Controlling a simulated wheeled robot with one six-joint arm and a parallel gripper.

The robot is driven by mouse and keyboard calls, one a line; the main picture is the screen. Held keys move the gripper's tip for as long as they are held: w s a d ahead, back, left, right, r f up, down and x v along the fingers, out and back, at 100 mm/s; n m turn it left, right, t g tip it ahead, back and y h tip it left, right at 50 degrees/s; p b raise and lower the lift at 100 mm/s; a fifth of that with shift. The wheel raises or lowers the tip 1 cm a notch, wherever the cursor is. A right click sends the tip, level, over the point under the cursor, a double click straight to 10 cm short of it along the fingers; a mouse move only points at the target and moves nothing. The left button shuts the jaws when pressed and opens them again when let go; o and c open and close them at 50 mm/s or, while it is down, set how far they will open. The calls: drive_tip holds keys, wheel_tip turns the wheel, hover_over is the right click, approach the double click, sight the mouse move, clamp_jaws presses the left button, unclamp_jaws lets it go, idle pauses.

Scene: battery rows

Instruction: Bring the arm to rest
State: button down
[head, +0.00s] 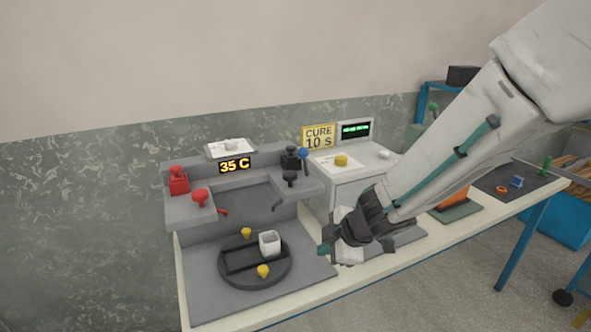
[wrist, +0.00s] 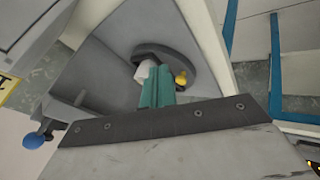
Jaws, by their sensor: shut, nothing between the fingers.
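My gripper (head: 328,248) is shut and empty in the head view. It hangs above the bench, just right of the dark round turntable. In the wrist view its teal fingers (wrist: 157,88) are together, with the turntable (wrist: 152,53) beyond them. In the head view the turntable (head: 255,280) carries a white square cup (head: 270,243) and two yellow knobs, one at the back (head: 246,232) and one at the front (head: 263,271). My arm reaches in from the upper right. The fingertips appear apart from the cup.
A grey station with red clamps (head: 179,181), black clamps (head: 290,158) and a "35 C" display (head: 235,165) stands behind the turntable. A white cabinet (head: 345,185) with a yellow piece (head: 341,159) stands behind my gripper. An orange object (head: 452,198) and a dark mat (head: 505,182) lie further right.

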drive_tip(key=s+d+r+m+h, duration=0.25)
drive_tip(key=d+m+h, duration=0.2)
drive_tip(key=d, duration=0.45)
drive_tip(key=s+d+r+m+h, duration=0.2)
drive_tip(key=d+r+m+h, duration=0.2)
drive_tip(key=d+m, duration=0.3)
drive_tip(key=s+r+m+g+y, duration=0.2)
drive_tip(key=s+r+m, duration=0.1)
drive_tip(key=s, duration=0.7)
drive_tip(key=s+d+r+m+g+y, duration=0.1)
drive_tip(key=s+r+m, duration=0.3)
drive_tip(key=s, duration=0.6)
drive_tip(key=shift+s+r+g+y, duration=0.35)
drive_tip(key=shift+r+g, duration=0.15)
drive_tip(key=shift+r, duration=0.45)
